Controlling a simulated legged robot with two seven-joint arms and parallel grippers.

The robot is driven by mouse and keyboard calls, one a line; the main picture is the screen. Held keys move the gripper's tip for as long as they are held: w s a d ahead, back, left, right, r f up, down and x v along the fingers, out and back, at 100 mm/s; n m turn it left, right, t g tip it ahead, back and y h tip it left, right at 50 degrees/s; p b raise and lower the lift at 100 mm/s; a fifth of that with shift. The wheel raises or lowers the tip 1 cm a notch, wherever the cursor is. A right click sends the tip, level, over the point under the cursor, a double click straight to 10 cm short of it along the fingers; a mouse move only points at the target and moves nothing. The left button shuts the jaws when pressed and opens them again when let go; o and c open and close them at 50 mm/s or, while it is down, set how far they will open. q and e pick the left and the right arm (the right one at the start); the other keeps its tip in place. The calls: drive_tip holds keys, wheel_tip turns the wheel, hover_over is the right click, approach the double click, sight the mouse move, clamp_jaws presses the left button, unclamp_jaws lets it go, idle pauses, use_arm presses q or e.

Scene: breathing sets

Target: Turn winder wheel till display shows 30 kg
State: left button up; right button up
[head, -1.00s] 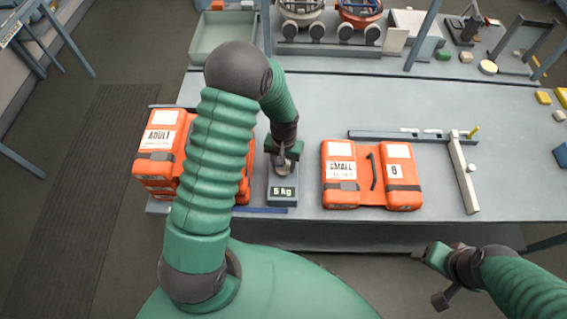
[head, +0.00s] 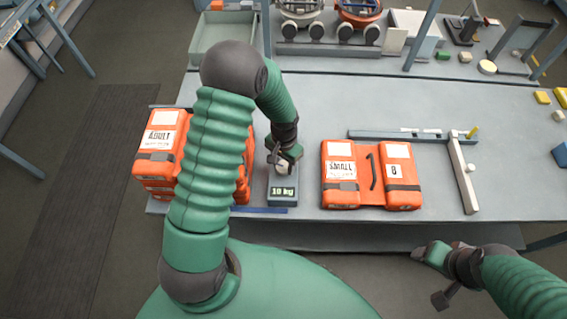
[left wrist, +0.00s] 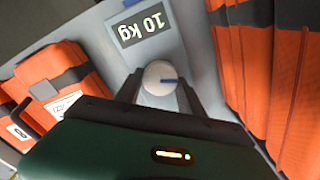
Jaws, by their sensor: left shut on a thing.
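The winder unit (head: 283,203) is a small grey box on the bench with a display (head: 283,191) reading 10 kg. The display also shows upside down in the left wrist view (left wrist: 142,25). The pale round winder wheel (left wrist: 159,77) has a blue mark on its top. My left gripper (head: 284,163) is over the unit, and its two fingers are shut on the wheel, one on each side. In the head view the gripper covers part of the wheel.
An orange ADULT stack (head: 157,168) lies left of the unit, partly behind my left arm. An orange SMALL pack (head: 342,172) lies to its right. A grey L-shaped bar (head: 464,175) lies farther right. A pale tray (head: 222,38) stands at the back left.

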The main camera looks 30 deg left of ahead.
sight(285, 164)
use_arm(q)
drive_tip(key=shift+w+r, duration=0.15)
drive_tip(key=shift+w, duration=0.2)
drive_tip(key=o, duration=1.1)
drive_tip(key=shift+o, duration=1.3)
drive_tip(key=shift+s, duration=0.1)
drive_tip(key=shift+r, duration=0.35)
wheel_tip(285, 164, up, 16)
drive_tip(key=b, duration=0.2)
drive_tip(key=shift+f, duration=0.15)
